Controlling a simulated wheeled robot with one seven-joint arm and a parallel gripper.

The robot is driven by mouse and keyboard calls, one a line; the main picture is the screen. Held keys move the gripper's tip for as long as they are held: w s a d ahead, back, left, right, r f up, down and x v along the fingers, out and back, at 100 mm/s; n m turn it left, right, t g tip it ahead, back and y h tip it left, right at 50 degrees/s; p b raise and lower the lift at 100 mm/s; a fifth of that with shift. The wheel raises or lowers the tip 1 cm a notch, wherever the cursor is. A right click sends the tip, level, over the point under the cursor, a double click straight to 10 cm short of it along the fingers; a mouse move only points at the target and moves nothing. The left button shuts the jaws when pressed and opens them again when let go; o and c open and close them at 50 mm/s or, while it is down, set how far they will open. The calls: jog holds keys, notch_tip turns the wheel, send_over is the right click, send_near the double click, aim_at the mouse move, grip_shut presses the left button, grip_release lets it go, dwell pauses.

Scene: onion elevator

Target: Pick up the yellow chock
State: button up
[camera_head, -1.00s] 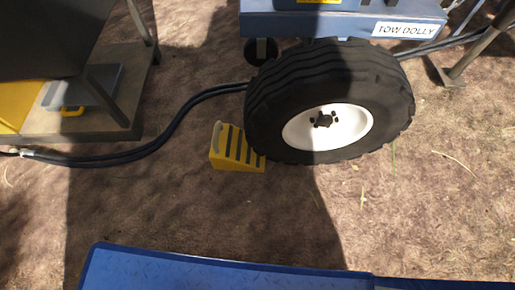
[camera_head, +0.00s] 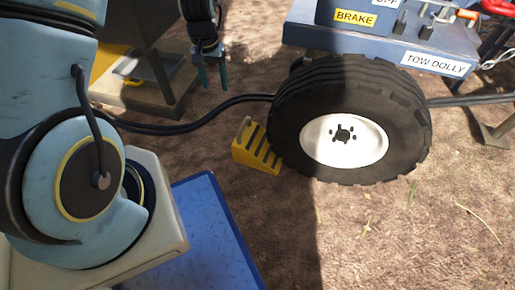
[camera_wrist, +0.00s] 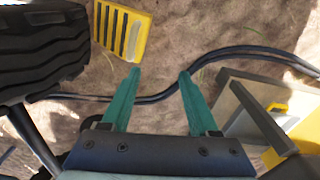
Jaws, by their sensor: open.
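The yellow chock (camera_head: 257,148) is a wedge with dark stripes and a handle at its tall left end. It sits on the ground against the left side of the black tyre (camera_head: 345,118). My gripper (camera_head: 211,86) hangs open and empty, above and behind the chock in the head view. In the wrist view its two green fingers (camera_wrist: 158,72) are spread apart. The chock (camera_wrist: 122,32) shows there beyond the fingertips, up and to the left, clear of them.
The tow dolly (camera_head: 390,45) with a brake label stands behind the tyre. A dark hose (camera_head: 170,129) runs along the ground behind the chock. A framed stand (camera_head: 150,95) with a yellow part is at left. The ground in front is free.

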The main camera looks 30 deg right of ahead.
jog(key=m, duration=0.2)
send_near(244, 123)
notch_tip(244, 123, down, 6)
jog(key=b, duration=0.2)
jog(key=shift+d+r+b, duration=0.1)
jog(key=shift+r+b, duration=0.05)
jog(key=shift+b, duration=0.15)
jog(key=shift+w+f+b, duration=0.15)
jog(key=shift+f+b, duration=1.4)
jog(key=shift+f, duration=1.15)
grip_shut()
jog(key=shift+r, duration=0.1)
